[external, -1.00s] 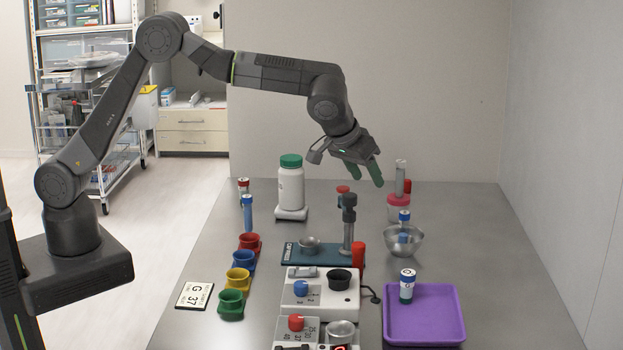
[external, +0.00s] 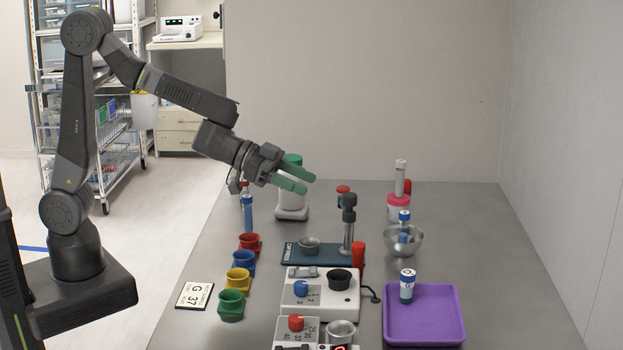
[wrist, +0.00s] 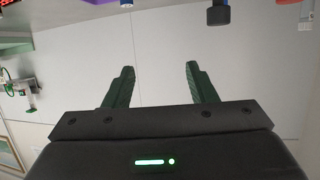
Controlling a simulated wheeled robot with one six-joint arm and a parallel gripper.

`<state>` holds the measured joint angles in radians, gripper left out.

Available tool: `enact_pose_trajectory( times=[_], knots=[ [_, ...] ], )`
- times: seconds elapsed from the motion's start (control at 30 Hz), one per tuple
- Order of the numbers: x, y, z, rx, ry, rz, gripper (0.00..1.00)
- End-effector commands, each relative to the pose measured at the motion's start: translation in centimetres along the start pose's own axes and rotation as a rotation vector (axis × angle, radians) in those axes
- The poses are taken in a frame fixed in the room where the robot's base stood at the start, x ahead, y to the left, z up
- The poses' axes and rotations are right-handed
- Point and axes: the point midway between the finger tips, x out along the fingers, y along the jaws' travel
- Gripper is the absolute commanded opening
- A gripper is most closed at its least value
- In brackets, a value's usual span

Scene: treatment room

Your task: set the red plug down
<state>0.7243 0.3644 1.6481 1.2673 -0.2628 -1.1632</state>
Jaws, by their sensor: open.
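My gripper (external: 307,181) is open, with nothing between its two green fingers; the wrist view also shows it empty (wrist: 160,68). It hangs above the back left of the table, in front of the white bottle with the green lid (external: 291,200) in the picture. Several red items show, and I cannot tell for sure which is the red plug. A red upright cylinder (external: 358,256) stands beside the teal pad (external: 300,260). A red knob-like piece (external: 296,323) is on the front box. A red piece (external: 408,187) is partly hidden behind the pink-lidded jar (external: 398,204).
Red, blue, yellow and green cups (external: 231,305) line the left side. A dark post (external: 348,225) rises by the pad. Bare table lies at right.

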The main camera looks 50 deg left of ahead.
Motion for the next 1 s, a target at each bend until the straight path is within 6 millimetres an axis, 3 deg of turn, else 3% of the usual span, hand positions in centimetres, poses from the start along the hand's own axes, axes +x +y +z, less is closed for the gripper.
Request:
enact_pose_trajectory(
  times=[0.2, 0.6, 0.77, 1.0],
  knots=[
    [0.8, -0.3, 1.8, -0.007, -0.003, -0.008, 0.51],
    [3.0, -0.3, 7.7, -0.006, -0.003, -0.008, 0.51],
    [4.3, -0.3, 8.2, -0.004, -0.001, -0.009, 0.51],
    [8.7, -0.2, 8.2, -0.004, -0.001, -0.008, 0.51]
  ],
)
